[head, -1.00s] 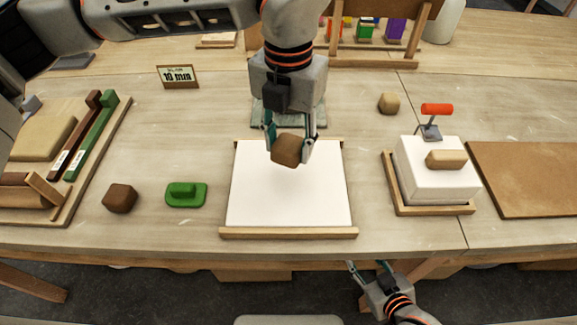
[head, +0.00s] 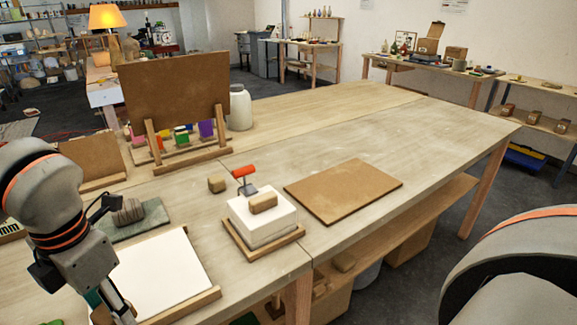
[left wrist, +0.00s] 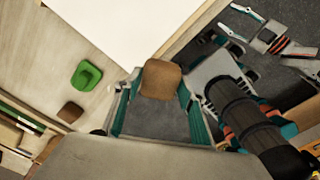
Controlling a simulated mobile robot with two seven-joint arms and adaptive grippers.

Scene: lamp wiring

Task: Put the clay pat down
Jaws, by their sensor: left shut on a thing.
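My left gripper (left wrist: 155,105) is shut on a brown, rounded clay pat (left wrist: 160,80), seen between the fingers in the left wrist view. In the head view my left gripper (head: 118,308) is low at the left, partly cut off by the bottom edge, over the near-left part of the white board (head: 165,270). The white board (left wrist: 125,25) also shows in the left wrist view, beyond the pat. How high the pat is held I cannot tell. My right gripper (left wrist: 228,18) is open and empty in the left wrist view; the head view shows only my right arm.
Another brown lump (left wrist: 70,112) and a green tool (left wrist: 87,76) lie on the table left of the board. A white block (head: 262,218) in a wooden tray, a small tan lump (head: 217,184) and a brown board (head: 343,190) stand rightward. The table's far right is clear.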

